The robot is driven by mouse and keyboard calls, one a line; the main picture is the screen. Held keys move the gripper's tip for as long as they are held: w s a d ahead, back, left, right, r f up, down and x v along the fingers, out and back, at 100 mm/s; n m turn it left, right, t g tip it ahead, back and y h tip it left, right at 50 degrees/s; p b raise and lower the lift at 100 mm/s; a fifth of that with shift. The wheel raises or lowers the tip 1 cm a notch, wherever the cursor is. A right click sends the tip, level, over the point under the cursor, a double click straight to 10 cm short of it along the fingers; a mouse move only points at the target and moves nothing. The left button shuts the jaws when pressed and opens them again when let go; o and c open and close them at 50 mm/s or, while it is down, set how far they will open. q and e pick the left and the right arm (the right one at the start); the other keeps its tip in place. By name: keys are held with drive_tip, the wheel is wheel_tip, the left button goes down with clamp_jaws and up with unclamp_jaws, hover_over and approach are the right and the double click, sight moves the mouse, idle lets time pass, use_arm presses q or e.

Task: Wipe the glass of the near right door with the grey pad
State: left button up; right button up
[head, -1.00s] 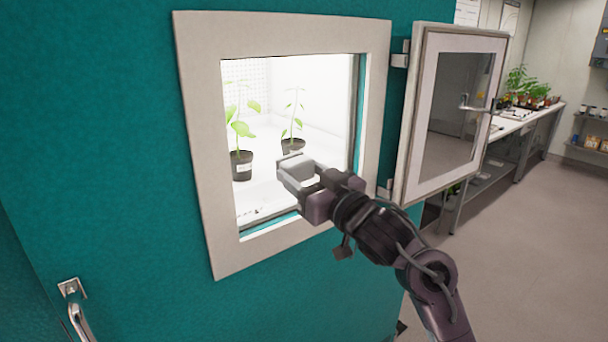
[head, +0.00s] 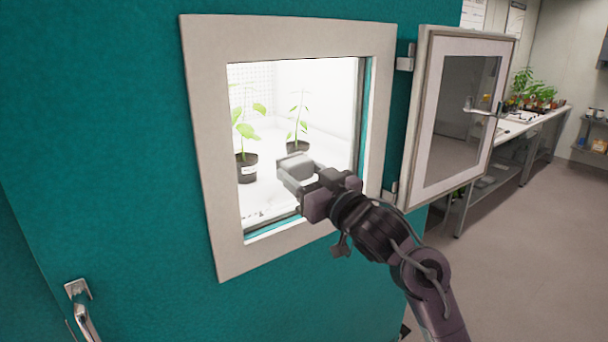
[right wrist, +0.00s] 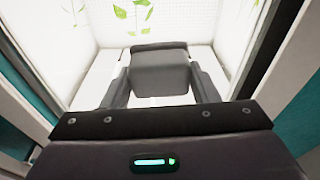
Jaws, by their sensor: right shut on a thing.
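In the right wrist view the grey pad (right wrist: 160,75) sits between the two fingers, with the bright window beyond. My left gripper is not in view.
A framed hinged panel (head: 413,150) stands swung open to the right of the window, close to my right arm. A metal handle (head: 80,300) is at lower left. A bench (head: 520,140) stands at far right beside clear floor.

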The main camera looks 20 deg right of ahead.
drive_tip(key=shift+w+d+r+p, duration=0.1)
drive_tip(key=shift+w+d+p, duration=0.15)
drive_tip(key=shift+d, duration=0.25)
drive_tip(key=shift+w+d+p, duration=0.1)
drive_tip(key=shift+d+p, duration=0.2)
drive_tip(key=shift+d, duration=0.2)
drive_tip(key=shift+s+a+p, duration=0.15)
drive_tip(key=shift+a, duration=0.4)
drive_tip(key=shift+s+a+p, duration=0.15)
drive_tip(key=shift+a, duration=0.35)
drive_tip(key=shift+s, duration=0.1)
drive_tip(key=shift+s+d, duration=0.2)
drive_tip(key=shift+s, duration=0.35)
drive_tip(key=r+p+v, duration=0.1)
drive_tip(key=v, duration=0.6)
drive_tip(key=shift+s, duration=0.25)
